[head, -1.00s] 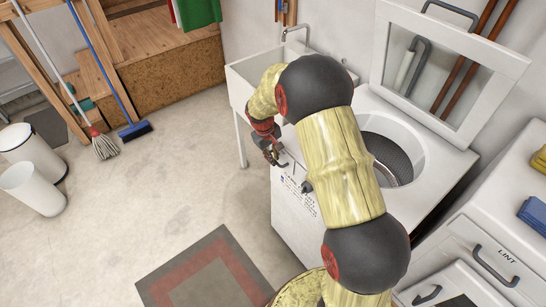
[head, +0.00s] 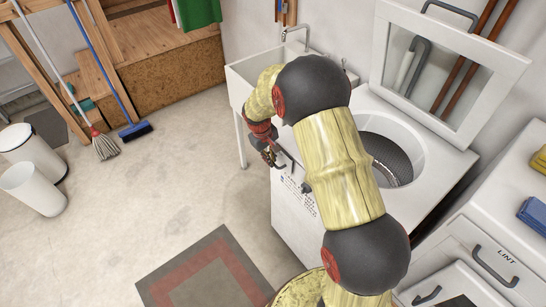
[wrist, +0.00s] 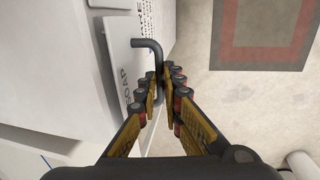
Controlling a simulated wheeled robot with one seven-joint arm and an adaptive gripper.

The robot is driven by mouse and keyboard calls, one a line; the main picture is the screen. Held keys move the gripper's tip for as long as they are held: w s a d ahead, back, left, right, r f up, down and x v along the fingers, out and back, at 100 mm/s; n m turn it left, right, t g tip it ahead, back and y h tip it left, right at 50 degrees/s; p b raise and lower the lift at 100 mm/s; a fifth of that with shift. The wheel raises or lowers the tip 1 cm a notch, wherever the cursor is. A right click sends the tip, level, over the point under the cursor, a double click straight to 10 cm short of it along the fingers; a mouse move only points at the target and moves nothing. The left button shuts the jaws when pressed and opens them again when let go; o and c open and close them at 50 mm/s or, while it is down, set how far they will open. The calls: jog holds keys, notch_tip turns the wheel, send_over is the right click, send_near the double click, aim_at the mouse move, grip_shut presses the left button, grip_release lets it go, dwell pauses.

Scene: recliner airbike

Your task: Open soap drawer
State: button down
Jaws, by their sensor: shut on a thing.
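The soap drawer (wrist: 115,60) has a white front marked SOAP and fills the upper left of the wrist view. Its dark bent handle (wrist: 147,43) sticks out from the front. My gripper (wrist: 162,78) has its two fingers closed around the handle, one on each side. In the head view my gripper (head: 271,156) is at the left front edge of the white washer (head: 290,208). My arm hides part of the washer and most of the drawer there. I cannot tell how far out the drawer stands.
The washer's lid (head: 455,70) is raised, showing the drum (head: 388,158). A sink (head: 240,80) stands behind my gripper. A dryer (head: 460,235) marked LINT is at the right.

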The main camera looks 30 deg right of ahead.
jog(key=s+a+p, duration=0.1)
jog(key=s+a, duration=0.1)
jog(key=a, duration=0.9)
jog(key=shift+a, duration=0.3)
jog(key=shift+s, duration=0.1)
jog(key=c, duration=1.9)
grip_release()
jog(key=shift+r, duration=0.1)
jog(key=r, duration=0.4)
jog(key=a+r, duration=0.1)
jog(key=r, duration=0.2)
jog(key=a+r, duration=0.1)
jog(key=r, duration=0.3)
jog(key=shift+s+a+r, duration=0.15)
jog(key=shift+s+r, duration=0.05)
jog(key=shift+r, duration=0.1)
